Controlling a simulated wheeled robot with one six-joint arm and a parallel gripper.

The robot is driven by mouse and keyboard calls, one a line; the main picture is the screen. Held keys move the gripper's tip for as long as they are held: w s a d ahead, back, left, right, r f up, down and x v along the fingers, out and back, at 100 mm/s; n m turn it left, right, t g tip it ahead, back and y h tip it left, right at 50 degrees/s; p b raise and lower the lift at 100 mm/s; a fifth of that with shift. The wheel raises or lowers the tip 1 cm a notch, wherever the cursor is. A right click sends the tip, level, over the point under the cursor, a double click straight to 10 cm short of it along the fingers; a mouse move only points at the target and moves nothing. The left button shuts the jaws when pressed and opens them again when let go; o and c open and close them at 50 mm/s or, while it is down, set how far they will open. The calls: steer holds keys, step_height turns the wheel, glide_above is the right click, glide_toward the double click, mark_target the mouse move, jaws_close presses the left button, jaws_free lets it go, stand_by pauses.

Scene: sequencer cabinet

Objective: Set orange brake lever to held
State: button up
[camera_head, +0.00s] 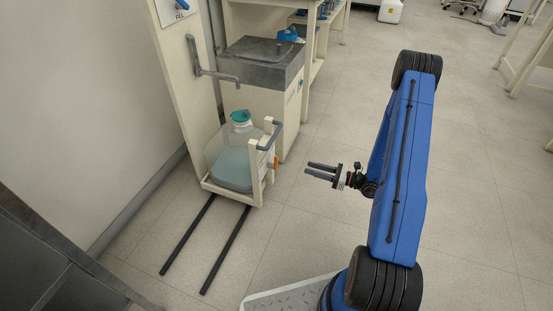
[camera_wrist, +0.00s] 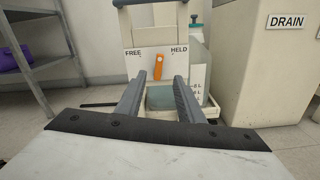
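The orange brake lever (camera_wrist: 158,67) is on a pale panel (camera_wrist: 139,67) in the wrist view, between the words FREE on the left and HELD on the right. It stands nearly upright, its lower end leaning slightly left. It also shows in the head view (camera_head: 276,162) on the front of a small cart (camera_head: 257,180). My gripper (camera_wrist: 160,77) is open, its fingers framing the lever from left and right with nothing between them. In the head view my gripper (camera_head: 307,170) is right of the cart, with a gap between fingertips and lever.
The cart carries a clear carboy (camera_head: 231,165) with a teal cap and has a grey handle (camera_head: 270,136). Two dark rails (camera_head: 226,250) run along the floor. A sink cabinet (camera_head: 262,105) stands behind, marked DRAIN in the wrist view. Floor right of the cart is clear.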

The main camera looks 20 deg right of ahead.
mark_target(276, 158)
steer(key=x, duration=1.7)
steer(key=shift+w, duration=0.1)
steer(key=shift+a, duration=0.1)
jaws_close()
